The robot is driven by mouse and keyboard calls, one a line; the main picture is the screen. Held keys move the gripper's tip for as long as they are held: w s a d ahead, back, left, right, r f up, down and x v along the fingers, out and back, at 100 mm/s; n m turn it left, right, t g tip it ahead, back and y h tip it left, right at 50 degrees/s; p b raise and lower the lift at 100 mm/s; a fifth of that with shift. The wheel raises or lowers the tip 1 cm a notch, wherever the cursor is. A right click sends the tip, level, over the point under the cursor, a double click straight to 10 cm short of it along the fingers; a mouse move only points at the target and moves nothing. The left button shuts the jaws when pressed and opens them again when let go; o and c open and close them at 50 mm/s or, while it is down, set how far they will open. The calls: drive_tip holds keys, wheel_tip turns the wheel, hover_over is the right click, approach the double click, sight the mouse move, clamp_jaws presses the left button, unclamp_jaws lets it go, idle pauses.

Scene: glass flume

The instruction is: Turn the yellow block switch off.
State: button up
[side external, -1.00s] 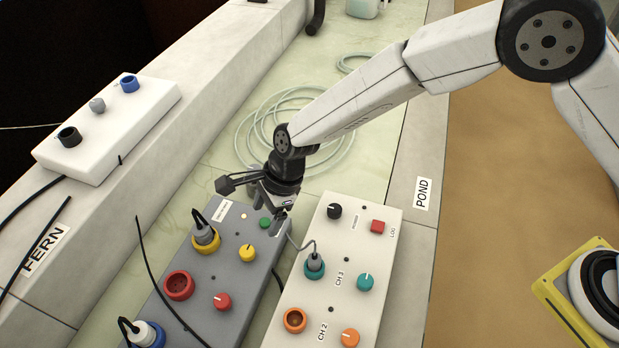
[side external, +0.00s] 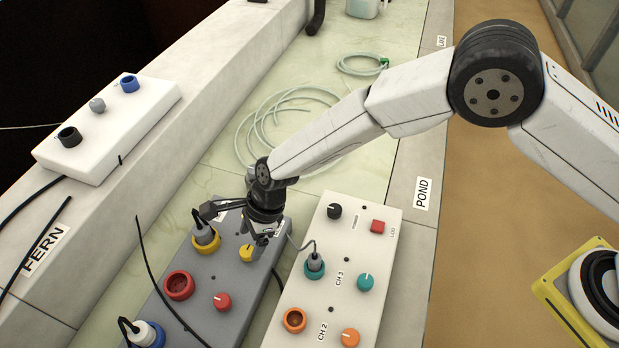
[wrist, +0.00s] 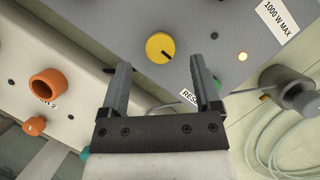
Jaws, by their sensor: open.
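The yellow block switch is a round yellow knob (side external: 247,253) on the grey block (side external: 226,318), beside the yellow socket (side external: 205,238) with a plug in it. In the wrist view the knob (wrist: 160,46) shows a dark pointer line slanting toward the lower right. My gripper (side external: 262,240) is open and empty, close to the knob. In the wrist view my gripper (wrist: 158,65) has its two fingers apart, with the knob just past the tips, roughly centred between them. Whether the fingers touch it I cannot tell. The side view partly hides the knob's right side.
The white control panel (side external: 383,262) with teal and orange knobs stands close on the right. A red socket (side external: 179,285) and red knob (side external: 222,302) lie nearer on the grey block. A black cable crosses the block. A lamp (wrist: 243,56) glows near the knob. Hose coils lie behind.

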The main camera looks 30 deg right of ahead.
sight(247, 251)
drive_tip(key=shift+x, duration=1.65)
drive_tip(key=shift+c, duration=0.2)
clamp_jaws()
